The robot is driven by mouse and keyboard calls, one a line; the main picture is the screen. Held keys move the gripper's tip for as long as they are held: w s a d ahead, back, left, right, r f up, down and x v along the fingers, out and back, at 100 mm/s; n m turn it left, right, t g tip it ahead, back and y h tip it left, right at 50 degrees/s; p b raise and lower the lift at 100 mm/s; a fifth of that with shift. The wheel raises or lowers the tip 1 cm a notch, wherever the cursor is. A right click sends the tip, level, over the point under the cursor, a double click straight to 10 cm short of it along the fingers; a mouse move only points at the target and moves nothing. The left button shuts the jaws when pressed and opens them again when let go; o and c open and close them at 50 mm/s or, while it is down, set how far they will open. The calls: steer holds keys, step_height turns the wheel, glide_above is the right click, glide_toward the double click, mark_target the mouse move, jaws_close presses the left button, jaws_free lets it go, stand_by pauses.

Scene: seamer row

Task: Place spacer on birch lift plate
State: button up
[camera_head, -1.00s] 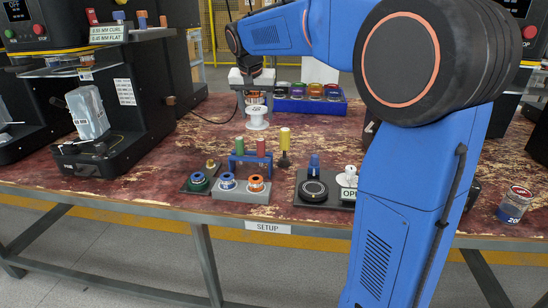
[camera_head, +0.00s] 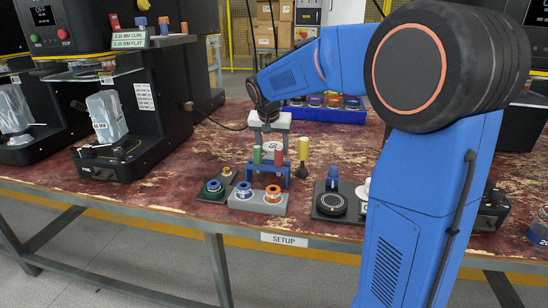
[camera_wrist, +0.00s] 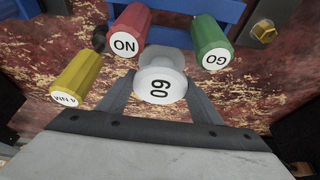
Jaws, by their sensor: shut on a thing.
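The spacer, a white flanged spool marked 60 (camera_wrist: 161,86), is between the fingers of my gripper (camera_wrist: 160,98) in the wrist view. In the head view my gripper (camera_head: 270,128) hangs over the middle of the table, just behind the blue rack, and the white spool (camera_head: 270,146) shows partly behind the handles. I cannot pick out the birch lift plate by name. The black seamer (camera_head: 140,110) on the left has a low dark base (camera_head: 108,165) under a clear guard (camera_head: 106,116); its label is too small to read.
A blue rack (camera_head: 268,172) holds a green handle (camera_head: 257,153) and a red handle (camera_head: 278,157) close to my gripper; a yellow handle (camera_head: 303,148) stands beside it. A grey block (camera_head: 258,203) with blue and orange rings is in front. A blue bin (camera_head: 335,115) stands behind.

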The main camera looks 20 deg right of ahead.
mark_target(273, 156)
steer(key=shift+f, duration=1.75)
steer(key=shift+f, duration=0.1)
steer(key=o, duration=1.1)
